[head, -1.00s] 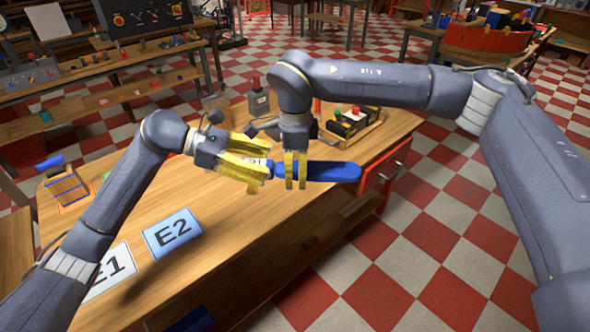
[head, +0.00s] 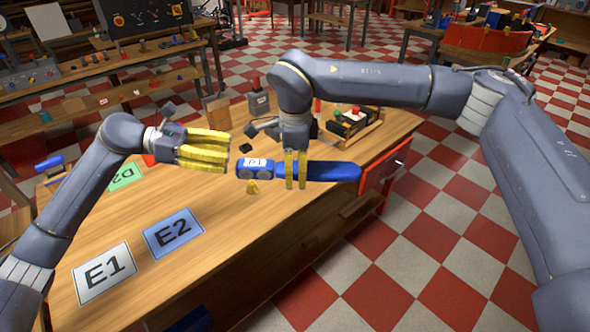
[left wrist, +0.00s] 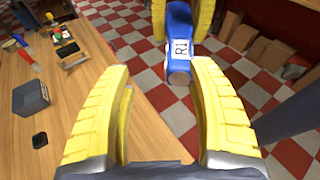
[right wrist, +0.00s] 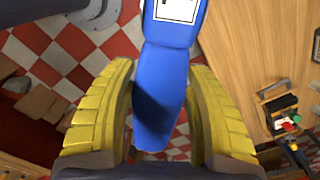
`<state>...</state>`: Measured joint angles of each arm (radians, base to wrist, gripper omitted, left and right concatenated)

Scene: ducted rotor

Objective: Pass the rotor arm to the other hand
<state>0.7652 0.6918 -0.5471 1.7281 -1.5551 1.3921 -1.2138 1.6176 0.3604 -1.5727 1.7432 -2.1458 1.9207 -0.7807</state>
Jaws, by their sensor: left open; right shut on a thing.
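The blue rotor arm (head: 330,171) lies roughly level in the air over the table's right edge, with a white R1 label on its left end. My right gripper (head: 296,184) is shut on its middle. The rotor arm also shows between the yellow fingers in the right wrist view (right wrist: 160,95). My left gripper (head: 226,153) is open and empty, just left of the labelled end and apart from it. In the left wrist view the labelled end (left wrist: 180,50) is beyond the open fingers.
The wooden table (head: 215,265) bears an E1 card (head: 104,272), an E2 card (head: 173,233) and a green D2 card (head: 126,177). A grey block (head: 258,103) and a tray of small parts (head: 350,124) stand at the back.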

